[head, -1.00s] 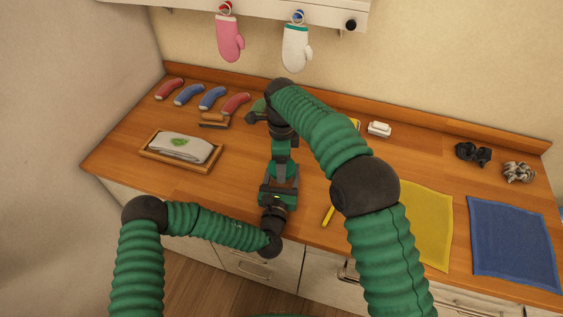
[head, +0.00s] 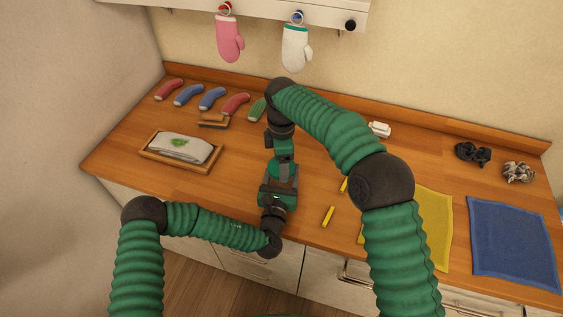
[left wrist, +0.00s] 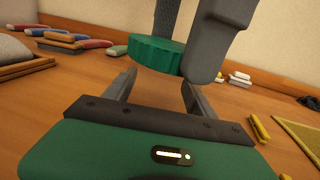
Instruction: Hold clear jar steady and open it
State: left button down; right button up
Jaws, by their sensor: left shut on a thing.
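A round green ribbed lid (left wrist: 156,56) shows in the left wrist view, just above and between my left fingertips. The clear jar's body cannot be made out against the counter. My left gripper (head: 283,174) (left wrist: 160,82) is shut on the clear jar, near the counter's front edge. My right gripper (left wrist: 185,50) comes down from above, one grey finger behind the lid and one at its right side. I cannot tell whether these fingers press on the lid. In the head view the jar and lid are hidden between my two hands.
Several curved sleeves (head: 211,98) and a brush (head: 213,121) lie behind. Yellow (head: 434,220) and blue (head: 514,240) cloths lie at right, with small yellow pieces (head: 328,216) nearer.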

pick_arm(q)
jog(key=shift+s+d+f, duration=0.1)
jog(key=shift+s, duration=0.05)
pick_arm(e)
jog(key=n, duration=0.3)
jog(key=shift+w, duration=0.15)
jog(key=n, duration=0.5)
jog(key=shift+r, duration=0.1)
jog(key=shift+r, duration=0.15)
jog(key=shift+s+r, duration=0.2)
jog(key=shift+r, duration=0.75)
jog(key=shift+r, duration=2)
pick_arm(q)
jog(key=shift+c, duration=1.1)
grip_release()
